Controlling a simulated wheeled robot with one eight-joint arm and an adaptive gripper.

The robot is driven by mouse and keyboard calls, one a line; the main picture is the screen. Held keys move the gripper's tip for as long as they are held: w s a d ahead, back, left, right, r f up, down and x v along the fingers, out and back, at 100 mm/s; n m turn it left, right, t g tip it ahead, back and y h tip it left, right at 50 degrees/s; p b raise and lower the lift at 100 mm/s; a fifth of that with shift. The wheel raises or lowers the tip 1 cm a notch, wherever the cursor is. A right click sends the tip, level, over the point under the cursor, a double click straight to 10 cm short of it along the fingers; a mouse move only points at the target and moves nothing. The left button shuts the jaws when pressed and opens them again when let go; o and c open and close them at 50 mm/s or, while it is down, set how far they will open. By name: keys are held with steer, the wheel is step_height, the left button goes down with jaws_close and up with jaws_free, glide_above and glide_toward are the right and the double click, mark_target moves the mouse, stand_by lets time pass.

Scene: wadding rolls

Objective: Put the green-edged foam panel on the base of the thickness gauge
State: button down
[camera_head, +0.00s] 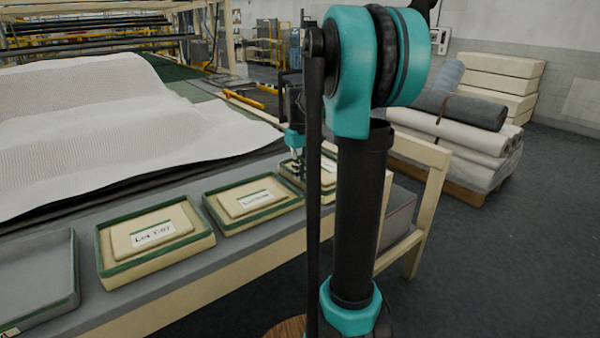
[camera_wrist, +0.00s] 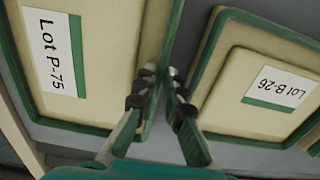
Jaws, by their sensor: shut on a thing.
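A cream foam panel with green edges and a "Lot P-75" label (camera_wrist: 57,55) fills the left of the wrist view. My gripper (camera_wrist: 161,82) has its fingers closed on either side of the green edge along this panel's right side. In the head view my gripper (camera_head: 294,162) is down at the far piece in the row, partly behind my arm. I cannot tell whether the panel is lifted or resting. I cannot make out the thickness gauge or its base in either view.
A cream, green-edged piece labelled Lot B-26 (camera_wrist: 272,85) lies close on the right. A similar piece (camera_head: 155,238) and a grey green-rimmed tray (camera_head: 36,268) stand farther left on the grey table. White wadding (camera_head: 110,130) lies behind. Rolls on a pallet (camera_head: 455,130) stand at right.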

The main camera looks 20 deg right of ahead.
steer(key=shift+f, duration=0.1)
steer(key=c, duration=1.6)
jaws_free()
